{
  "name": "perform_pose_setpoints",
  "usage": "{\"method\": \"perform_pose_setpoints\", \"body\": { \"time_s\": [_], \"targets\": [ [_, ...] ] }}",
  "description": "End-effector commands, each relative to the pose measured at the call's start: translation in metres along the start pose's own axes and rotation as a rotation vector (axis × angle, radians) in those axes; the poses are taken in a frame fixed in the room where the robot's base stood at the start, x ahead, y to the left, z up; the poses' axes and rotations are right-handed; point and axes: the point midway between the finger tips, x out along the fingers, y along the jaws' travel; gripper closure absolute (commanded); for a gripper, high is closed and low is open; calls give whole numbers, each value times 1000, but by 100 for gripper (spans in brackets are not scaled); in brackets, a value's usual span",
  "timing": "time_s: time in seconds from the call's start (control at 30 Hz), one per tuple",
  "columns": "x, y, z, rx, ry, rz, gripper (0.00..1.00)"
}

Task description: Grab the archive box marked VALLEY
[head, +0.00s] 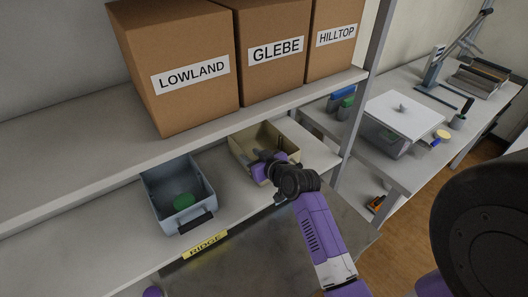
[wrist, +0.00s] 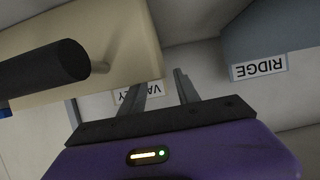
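The beige open box (head: 241,155) stands on the lower shelf in the head view. In the wrist view it (wrist: 110,45) fills the upper left, with its dark cylindrical handle (wrist: 45,75) close to the camera. A VALLEY label (wrist: 150,93) shows upside down just below this box, partly hidden by a finger. My gripper (head: 268,168) is at the box's front in the head view, hiding part of it. In the wrist view my gripper's (wrist: 163,80) two grey fingers are apart with nothing seen between them. The handle lies left of the fingers, not between them.
Cardboard boxes LOWLAND (head: 185,105), GLEBE (head: 275,75) and HILLTOP (head: 335,55) stand on the shelf above. A grey upright (head: 362,90) is at right.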

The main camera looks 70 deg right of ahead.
Motion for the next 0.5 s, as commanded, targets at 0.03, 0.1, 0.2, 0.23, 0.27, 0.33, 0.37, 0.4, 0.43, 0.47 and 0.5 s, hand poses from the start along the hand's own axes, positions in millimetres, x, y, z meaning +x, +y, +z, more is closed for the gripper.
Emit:
{"method": "perform_pose_setpoints", "body": {
  "time_s": [0.03, 0.1, 0.2, 0.23, 0.27, 0.33, 0.37, 0.4, 0.43, 0.47, 0.5],
  "targets": [
    [7, 0, -1, 0, -1, 1, 62],
    [16, 0, 0, 0, 0, 2, 62],
    [27, -1, 1, 0, 0, 1, 62],
    [29, -1, 1, 0, 0, 1, 62],
    [31, -1, 1, -1, 1, 1, 62],
    [33, -1, 1, -1, 1, 1, 62],
    [33, -1, 1, -1, 0, 1, 62],
    [33, -1, 1, 0, 1, 1, 62],
    [33, -1, 1, 0, 1, 1, 62],
    [33, -1, 1, 0, 1, 1, 62],
    [33, -1, 1, 0, 1, 1, 62]
  ]
}}
